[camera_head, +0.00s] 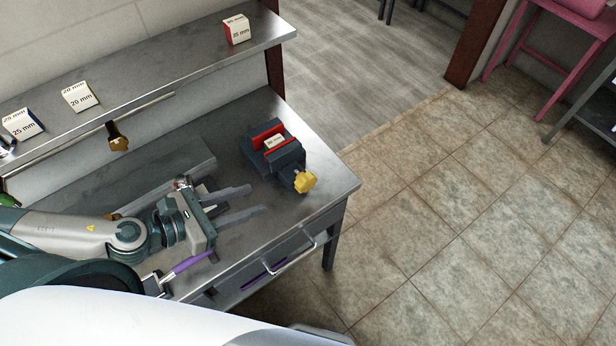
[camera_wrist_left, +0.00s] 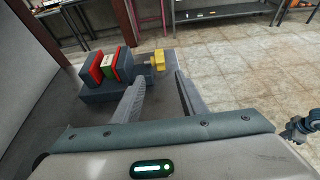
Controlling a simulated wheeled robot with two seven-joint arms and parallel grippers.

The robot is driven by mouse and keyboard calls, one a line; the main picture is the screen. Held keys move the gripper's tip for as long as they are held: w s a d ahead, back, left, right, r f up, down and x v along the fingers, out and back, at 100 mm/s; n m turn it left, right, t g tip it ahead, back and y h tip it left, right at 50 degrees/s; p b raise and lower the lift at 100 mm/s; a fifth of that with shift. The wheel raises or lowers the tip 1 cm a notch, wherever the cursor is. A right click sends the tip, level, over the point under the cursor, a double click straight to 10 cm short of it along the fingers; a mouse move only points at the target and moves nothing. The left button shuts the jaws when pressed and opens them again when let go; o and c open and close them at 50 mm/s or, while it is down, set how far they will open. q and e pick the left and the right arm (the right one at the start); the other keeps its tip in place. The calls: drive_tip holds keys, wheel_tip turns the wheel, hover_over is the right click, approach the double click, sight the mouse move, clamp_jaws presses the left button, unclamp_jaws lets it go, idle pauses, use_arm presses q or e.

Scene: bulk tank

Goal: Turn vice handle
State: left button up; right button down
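The vice (camera_head: 270,148) sits near the right end of the metal workbench, dark grey with red jaws. A small white labelled block (camera_head: 274,142) is between its jaws. The yellow vice handle (camera_head: 305,182) is at the vice's near right end. My left gripper (camera_head: 258,200) is open and empty above the bench, its fingers pointing right, to the left of the handle and apart from it. In the left wrist view the vice (camera_wrist_left: 108,75) and the yellow handle (camera_wrist_left: 159,60) lie ahead, the handle beyond the open fingers (camera_wrist_left: 160,90). My right gripper is not clearly seen.
A metal shelf (camera_head: 150,65) runs above the bench's back, with labelled blocks (camera_head: 80,97) on it. A dark knob-like tool (camera_head: 117,138) hangs below it. A drawer handle (camera_head: 290,256) sticks out at the bench front. Tiled floor (camera_head: 450,230) is open to the right.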

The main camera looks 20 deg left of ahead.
sight(298, 183)
idle(0.4)
use_arm(q)
drive_tip(key=p+x, duration=0.6)
drive_tip(key=x, duration=0.9)
drive_tip(key=shift+w+d+p, duration=0.3)
drive_tip(key=shift+w+p, duration=0.05)
drive_tip(key=shift+w+d+f, duration=0.4)
drive_tip(key=shift+w, duration=0.1)
clamp_jaws()
